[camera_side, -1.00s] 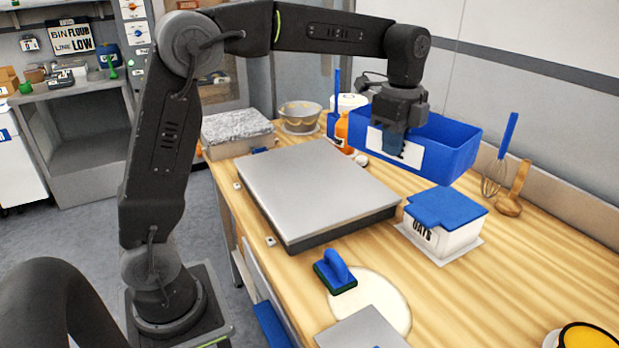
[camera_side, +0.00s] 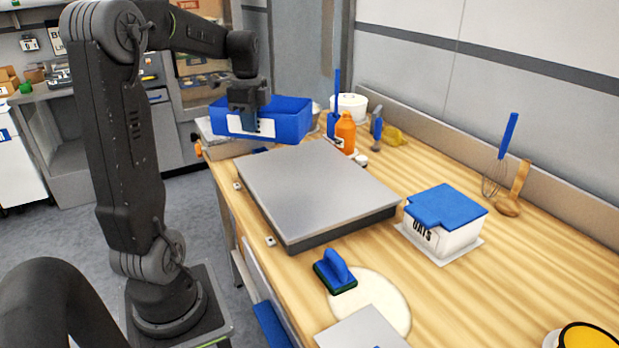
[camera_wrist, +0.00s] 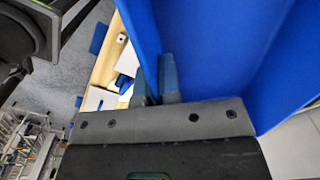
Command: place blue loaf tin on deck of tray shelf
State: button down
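The blue loaf tin (camera_side: 288,122), an open box with a white label on its near side, hangs level from my gripper (camera_side: 248,122) at the back left of the wooden bench. My gripper is shut on the tin's near wall. In the wrist view the tin (camera_wrist: 215,45) fills the upper right, and the two grey fingers of my gripper (camera_wrist: 156,82) clasp its wall. A wire rack (camera_wrist: 28,140) shows small at the lower left of the wrist view; I cannot tell whether it is the tray shelf.
A flat grey metal slab (camera_side: 315,190) lies mid-bench, in front of the tin. An orange bottle (camera_side: 345,131) and white tub (camera_side: 351,106) stand right of the tin. A blue-lidded oats box (camera_side: 444,222) and whisk (camera_side: 498,165) are farther right. Bench behind the slab is partly clear.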

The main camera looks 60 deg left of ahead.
notch_tip(320, 180, down, 2)
jog(key=shift+w+f, duration=0.1)
jog(key=shift+f, duration=0.05)
send_over(302, 190)
notch_tip(302, 190, down, 7)
jog(key=shift+f, duration=2.1)
jog(key=shift+f, duration=0.2)
jog(key=c, duration=1.3)
grip_release()
